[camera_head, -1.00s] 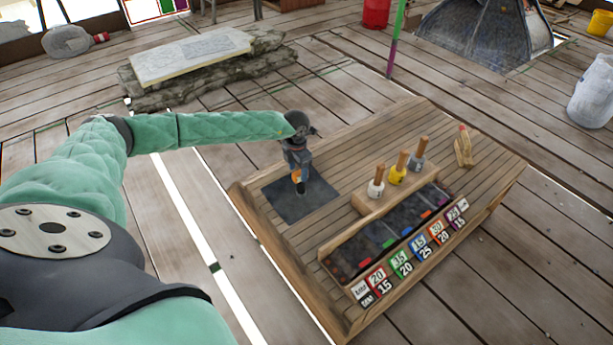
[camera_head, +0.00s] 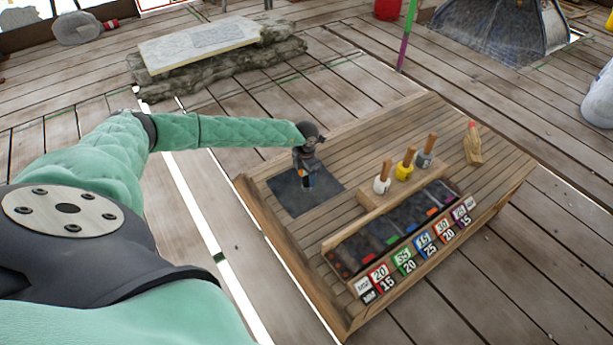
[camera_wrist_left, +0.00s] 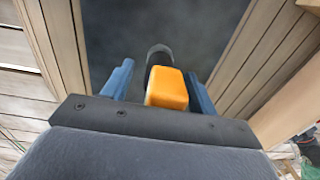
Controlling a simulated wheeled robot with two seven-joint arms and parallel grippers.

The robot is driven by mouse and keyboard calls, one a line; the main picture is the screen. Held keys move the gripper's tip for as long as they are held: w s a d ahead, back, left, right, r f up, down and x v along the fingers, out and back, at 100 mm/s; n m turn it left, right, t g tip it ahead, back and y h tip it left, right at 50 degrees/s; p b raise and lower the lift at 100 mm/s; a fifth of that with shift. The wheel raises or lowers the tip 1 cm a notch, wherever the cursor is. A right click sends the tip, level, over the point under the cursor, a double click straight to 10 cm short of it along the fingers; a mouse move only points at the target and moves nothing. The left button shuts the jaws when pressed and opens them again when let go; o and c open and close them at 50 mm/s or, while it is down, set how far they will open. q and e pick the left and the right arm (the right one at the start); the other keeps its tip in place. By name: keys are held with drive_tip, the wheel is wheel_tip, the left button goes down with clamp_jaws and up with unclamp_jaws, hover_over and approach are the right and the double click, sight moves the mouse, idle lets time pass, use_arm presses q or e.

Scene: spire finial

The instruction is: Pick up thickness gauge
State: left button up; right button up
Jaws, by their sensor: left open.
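The thickness gauge seems to be the orange and black piece (camera_wrist_left: 167,88) on the dark mat (camera_head: 290,198). In the left wrist view its orange block sits between the two blue fingers, with a dark rounded end beyond it. My left gripper (camera_head: 307,183) points down over the mat, and it also shows in the left wrist view (camera_wrist_left: 160,82). It is open, with a finger on each side of the piece; a gap shows at the left finger, and contact on the right is unclear. In the head view the gripper mostly hides the piece. My right gripper is not in view.
The wooden bench (camera_head: 455,130) holds a rack with a white-based (camera_head: 382,185), a yellow-based (camera_head: 404,172) and a grey-based (camera_head: 425,158) wooden-handled tool. In front is a compartment tray with coloured number labels (camera_head: 402,262). A wooden block (camera_head: 473,148) stands at the far right.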

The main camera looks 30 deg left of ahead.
use_arm(q)
drive_tip(key=c, duration=1.2)
drive_tip(key=shift+o, duration=0.2)
